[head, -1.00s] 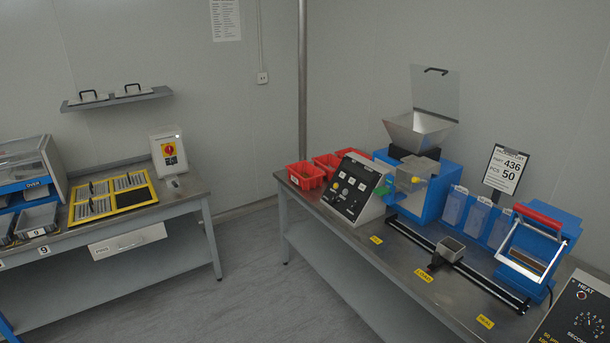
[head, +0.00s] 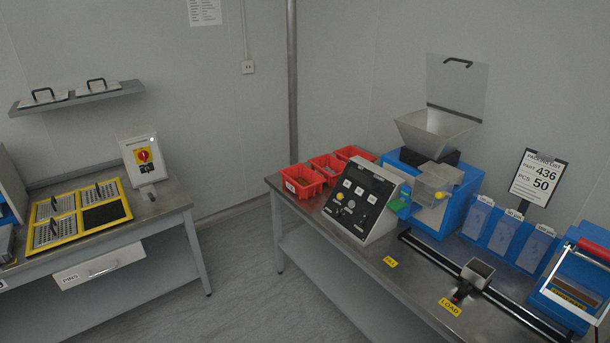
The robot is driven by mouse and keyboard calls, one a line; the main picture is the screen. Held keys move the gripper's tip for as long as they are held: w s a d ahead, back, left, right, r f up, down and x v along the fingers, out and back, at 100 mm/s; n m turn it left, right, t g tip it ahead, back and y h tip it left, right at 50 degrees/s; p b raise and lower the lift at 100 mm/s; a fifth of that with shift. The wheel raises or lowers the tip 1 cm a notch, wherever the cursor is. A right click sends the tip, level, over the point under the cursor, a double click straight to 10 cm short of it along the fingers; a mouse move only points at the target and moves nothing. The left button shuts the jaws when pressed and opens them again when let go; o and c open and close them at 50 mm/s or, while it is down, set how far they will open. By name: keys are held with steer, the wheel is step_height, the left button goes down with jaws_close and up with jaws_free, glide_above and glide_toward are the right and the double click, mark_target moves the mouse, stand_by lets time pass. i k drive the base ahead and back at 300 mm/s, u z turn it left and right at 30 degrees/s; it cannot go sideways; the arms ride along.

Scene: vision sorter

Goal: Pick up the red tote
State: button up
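Three red totes stand in a row at the far left end of the right bench, in the head view. The nearest red tote (head: 302,182) has a white label on its front and holds small greenish-brown parts. The middle red tote (head: 327,167) also shows contents. The third red tote (head: 355,154) is partly hidden behind the control panel (head: 360,200). My gripper is not in view.
The right bench (head: 390,285) also carries a blue machine with a metal hopper (head: 437,130), a black rail with a small metal cup (head: 476,272), blue bins and a sign (head: 538,178). The left bench (head: 165,205) holds a yellow-framed tray (head: 80,213). Grey floor (head: 240,270) lies open between the benches.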

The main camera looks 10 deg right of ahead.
mark_target(300, 180)
steer(key=z, duration=0.05)
steer(key=i, duration=0.9)
steer(key=u, duration=0.5)
steer(key=i, duration=0.7)
steer(key=u, duration=0.2)
steer(key=k, duration=0.9)
steer(key=u, duration=0.2)
steer(key=i, duration=0.5)
steer(key=z, duration=0.1)
